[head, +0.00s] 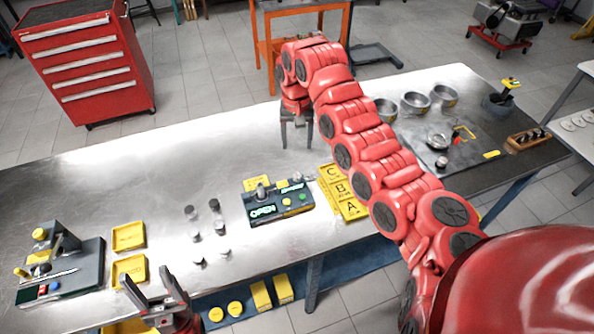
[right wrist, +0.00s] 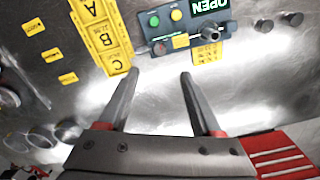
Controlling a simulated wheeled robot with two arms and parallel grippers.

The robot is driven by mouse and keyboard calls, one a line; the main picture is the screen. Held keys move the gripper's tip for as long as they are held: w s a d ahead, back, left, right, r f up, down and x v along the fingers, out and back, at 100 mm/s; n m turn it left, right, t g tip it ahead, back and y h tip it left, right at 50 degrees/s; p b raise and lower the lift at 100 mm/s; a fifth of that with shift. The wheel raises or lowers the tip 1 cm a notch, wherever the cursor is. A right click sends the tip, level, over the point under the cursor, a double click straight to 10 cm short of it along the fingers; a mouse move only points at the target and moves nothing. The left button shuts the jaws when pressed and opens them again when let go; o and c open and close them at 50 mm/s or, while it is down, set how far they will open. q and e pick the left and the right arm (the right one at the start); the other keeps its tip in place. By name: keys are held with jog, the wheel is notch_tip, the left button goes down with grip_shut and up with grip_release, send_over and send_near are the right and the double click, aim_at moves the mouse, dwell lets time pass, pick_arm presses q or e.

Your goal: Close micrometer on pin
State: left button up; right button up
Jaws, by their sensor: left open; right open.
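The micrometer (head: 278,203) is a dark block with an OPEN display, a green and a yellow button and a grey cylindrical part on top. It also shows upside down in the right wrist view (right wrist: 172,24). I cannot tell whether a pin sits in it. Several small grey pins (head: 220,228) stand on the table left of it. My right gripper (head: 297,147) is open and empty, behind the micrometer and apart from it; its fingers also show in the right wrist view (right wrist: 160,74). My left gripper (head: 147,274) is open and empty at the table's front left.
A yellow A/B/C tray (head: 345,190) lies right of the micrometer. Yellow trays (head: 129,237) and a dark fixture (head: 75,268) stand at the left. Metal bowls (head: 415,103) stand at the far right. The table's back left is clear. My right arm crosses above the table.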

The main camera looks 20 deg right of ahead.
aim_at(297, 175)
notch_tip(297, 175, down, 13)
jog(key=shift+f+p, duration=0.2)
jog(key=shift+p, duration=0.4)
jog(key=shift+c, duration=0.2)
grip_shut()
